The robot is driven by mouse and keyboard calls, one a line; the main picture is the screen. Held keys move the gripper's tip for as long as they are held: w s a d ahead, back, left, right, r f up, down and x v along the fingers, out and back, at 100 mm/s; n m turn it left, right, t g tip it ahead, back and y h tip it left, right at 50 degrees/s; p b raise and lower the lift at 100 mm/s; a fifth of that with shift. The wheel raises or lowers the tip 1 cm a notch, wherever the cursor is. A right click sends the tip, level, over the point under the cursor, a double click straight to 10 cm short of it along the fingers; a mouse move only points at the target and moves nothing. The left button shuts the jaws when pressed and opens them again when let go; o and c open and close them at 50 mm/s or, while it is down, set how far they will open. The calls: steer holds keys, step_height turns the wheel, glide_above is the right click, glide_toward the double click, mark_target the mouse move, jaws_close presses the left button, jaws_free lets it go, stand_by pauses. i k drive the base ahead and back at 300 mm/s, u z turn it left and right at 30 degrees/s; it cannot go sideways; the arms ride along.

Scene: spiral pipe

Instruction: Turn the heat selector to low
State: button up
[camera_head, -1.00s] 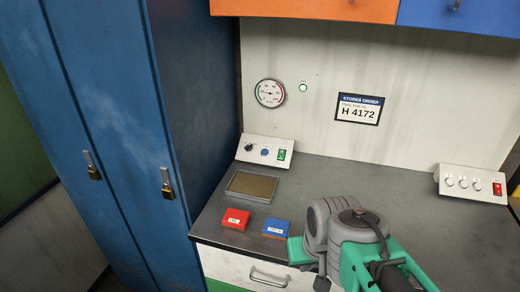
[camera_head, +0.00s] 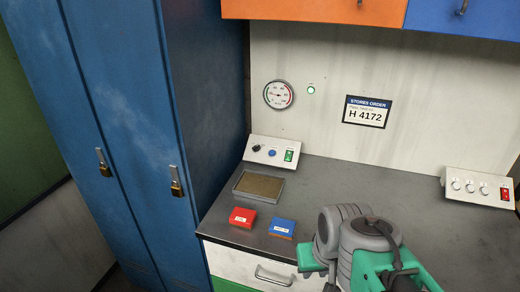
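A sloped white control panel (camera_head: 272,152) stands at the back left of the counter, beside the blue locker. It carries a black knob (camera_head: 256,148), a blue button (camera_head: 272,153) and a green switch (camera_head: 289,156). A second white panel (camera_head: 479,188) at the right has several pale round knobs (camera_head: 470,186) and a red switch (camera_head: 505,194). The labels on both panels are too small to read, so I cannot tell which knob is the heat selector. My grey and green arm is at the lower right, over the counter's front. My gripper's fingers do not show.
A shallow tray (camera_head: 236,186), a red box (camera_head: 242,217) and a blue box (camera_head: 282,228) lie on the grey counter (camera_head: 345,182). A round gauge (camera_head: 279,95) and a lit green lamp (camera_head: 311,90) are on the wall. Blue lockers (camera_head: 120,110) stand left. The counter's middle is clear.

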mark_target(256, 148)
steer(key=k, duration=1.25)
steer(key=u, duration=0.55)
steer(key=i, duration=0.65)
steer(key=u, duration=0.6)
steer(key=i, duration=0.9)
steer(key=z, duration=0.8)
steer(key=i, duration=0.55)
steer(key=z, duration=0.65)
